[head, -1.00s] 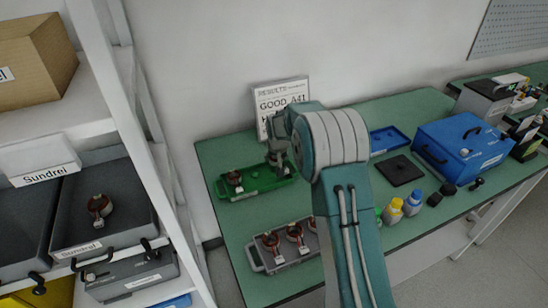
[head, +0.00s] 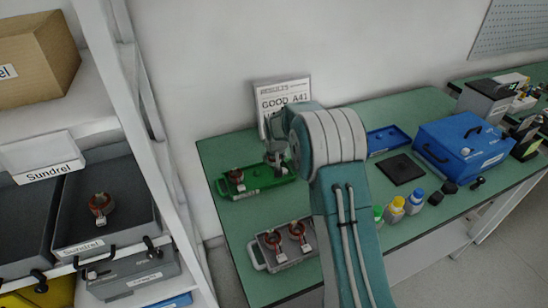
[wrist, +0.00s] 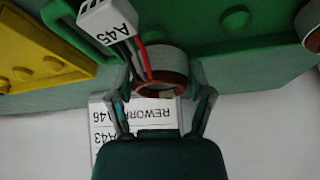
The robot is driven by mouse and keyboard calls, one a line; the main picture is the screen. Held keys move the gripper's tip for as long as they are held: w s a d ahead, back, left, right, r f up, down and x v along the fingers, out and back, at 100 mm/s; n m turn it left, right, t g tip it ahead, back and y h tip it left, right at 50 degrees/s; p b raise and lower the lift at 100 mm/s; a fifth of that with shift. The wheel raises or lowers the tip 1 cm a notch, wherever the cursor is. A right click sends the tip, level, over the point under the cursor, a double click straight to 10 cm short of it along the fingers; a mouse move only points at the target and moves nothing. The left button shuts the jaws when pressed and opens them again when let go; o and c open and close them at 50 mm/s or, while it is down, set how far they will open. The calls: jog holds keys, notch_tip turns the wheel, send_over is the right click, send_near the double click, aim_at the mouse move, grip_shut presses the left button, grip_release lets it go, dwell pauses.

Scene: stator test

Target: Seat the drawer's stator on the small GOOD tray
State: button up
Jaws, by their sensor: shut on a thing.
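My gripper (head: 274,153) is over the right part of the green tray (head: 252,190) on the bench. In the wrist view, my gripper (wrist: 162,92) is shut on a stator (wrist: 163,66), a grey and copper ring with red and dark wires and a white connector marked A45. I cannot tell whether this stator touches the tray. Another stator (head: 236,177) sits at the tray's left end. A stator (head: 101,205) lies in an open grey drawer (head: 128,222) on the shelf at left.
A grey tray (head: 287,262) with stators stands in front, partly behind my arm. A results sheet (head: 282,98) stands behind the green tray. A yellow tray (wrist: 45,50) shows in the wrist view. Bottles (head: 396,208), a blue case (head: 464,150) and a dark plate (head: 399,169) are at right.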

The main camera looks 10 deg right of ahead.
jog(key=shift+f, duration=0.2)
jog(key=shift+d+f, duration=0.25)
jog(key=shift+f, duration=0.2)
jog(key=shift+f, duration=0.25)
dwell(0.3)
jog(key=o, duration=1.1)
jog(key=shift+r, duration=0.1)
jog(key=shift+r, duration=2.4)
